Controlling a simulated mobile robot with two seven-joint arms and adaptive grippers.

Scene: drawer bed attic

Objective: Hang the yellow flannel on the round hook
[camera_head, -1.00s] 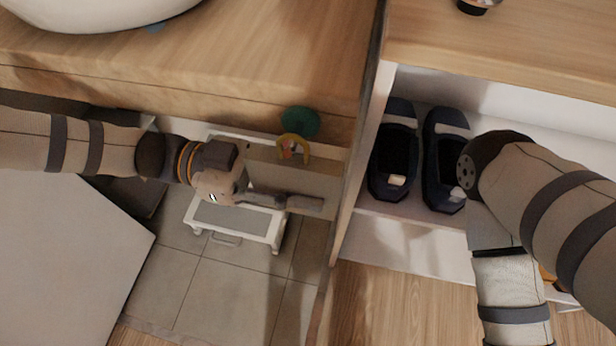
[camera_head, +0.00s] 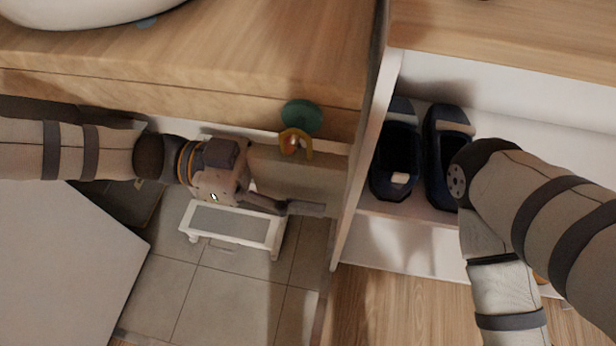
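A small teal round piece (camera_head: 301,117) is on the wooden front below the countertop. A small yellow curved piece (camera_head: 297,138) sits just under it, with some orange at its middle. I cannot tell which of these is the round hook, or whether the yellow piece is the flannel. No other yellow cloth shows. My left gripper (camera_head: 307,208) reaches in from the left, below the yellow piece and apart from it in the picture. Its fingers point right; I see no cloth on them and cannot tell their opening. My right arm shows at the right, but its gripper is out of view.
A wooden counter (camera_head: 230,50) with a white basin (camera_head: 70,12) runs above my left arm. A white stool (camera_head: 230,226) stands on the tiles below. At the right, dark shoes (camera_head: 396,160) sit in a white open cabinet (camera_head: 355,205). A white panel (camera_head: 60,270) fills the lower left.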

